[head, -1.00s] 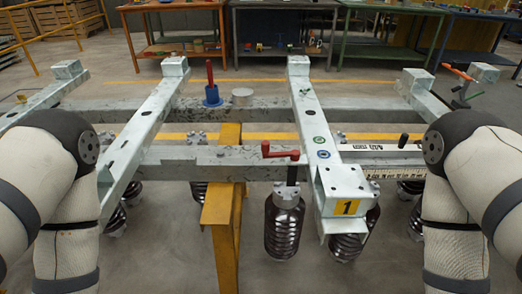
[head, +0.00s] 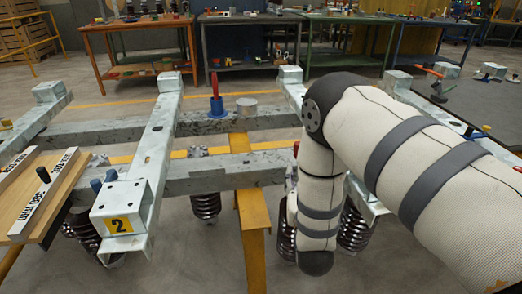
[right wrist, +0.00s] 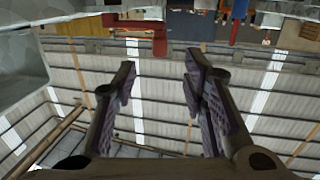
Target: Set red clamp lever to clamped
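A red lever (head: 296,149) shows only as a small piece beside my right arm; the rest is hidden behind the arm. In the right wrist view, a red bar with a short red post (right wrist: 160,40) hangs at the top, just beyond the fingers; it seems to be this lever. My right gripper (right wrist: 160,78) is open and empty, its two fingers apart below the red part without visible contact. In the head view the gripper is mostly hidden behind my forearm. Another red lever stands upright on a blue base (head: 216,105) on the far beam. My left gripper is out of view.
A pale metal frame (head: 240,172) spans the front, with dark springs (head: 206,206) below and a yellow stand (head: 252,225). A wooden board (head: 50,185) lies left of the block marked 2 (head: 120,224). An orange-red handled clamp (head: 432,73) sits at right. Workbenches stand behind.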

